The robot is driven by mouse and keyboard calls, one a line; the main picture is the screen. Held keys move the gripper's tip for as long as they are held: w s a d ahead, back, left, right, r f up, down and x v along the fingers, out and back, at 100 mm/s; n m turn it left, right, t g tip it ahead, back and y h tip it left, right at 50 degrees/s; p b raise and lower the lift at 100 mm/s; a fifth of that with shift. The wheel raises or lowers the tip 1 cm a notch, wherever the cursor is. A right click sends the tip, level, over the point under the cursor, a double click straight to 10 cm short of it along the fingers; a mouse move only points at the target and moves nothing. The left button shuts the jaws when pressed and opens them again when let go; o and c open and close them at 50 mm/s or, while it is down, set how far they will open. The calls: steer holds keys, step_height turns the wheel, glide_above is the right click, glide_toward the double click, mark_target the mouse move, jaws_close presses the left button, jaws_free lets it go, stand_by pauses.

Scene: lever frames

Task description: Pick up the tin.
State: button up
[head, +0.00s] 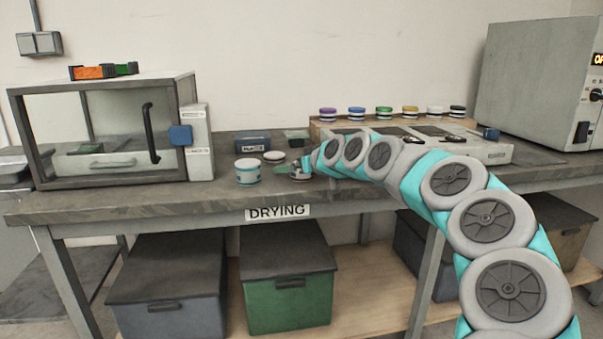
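A small round white tin (247,172) with teal bands stands upright on the grey bench, left of my gripper. My gripper (286,171) is low over the bench just to the right of it, at the end of my teal and grey arm. A clear gap shows between the gripper and this tin. The fingertips are small and dark here, so I cannot tell whether they are open or hold anything. The arm and gripper hide part of the bench behind them.
A round white lid-like disc (274,157) and a dark labelled box (253,145) lie behind. A glass-fronted cabinet (100,130) stands left. A balance-like unit (440,145) and several coloured jars (384,112) are right. The bench's front edge carries a DRYING label (277,212).

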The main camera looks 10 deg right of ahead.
steer(key=c, duration=1.5)
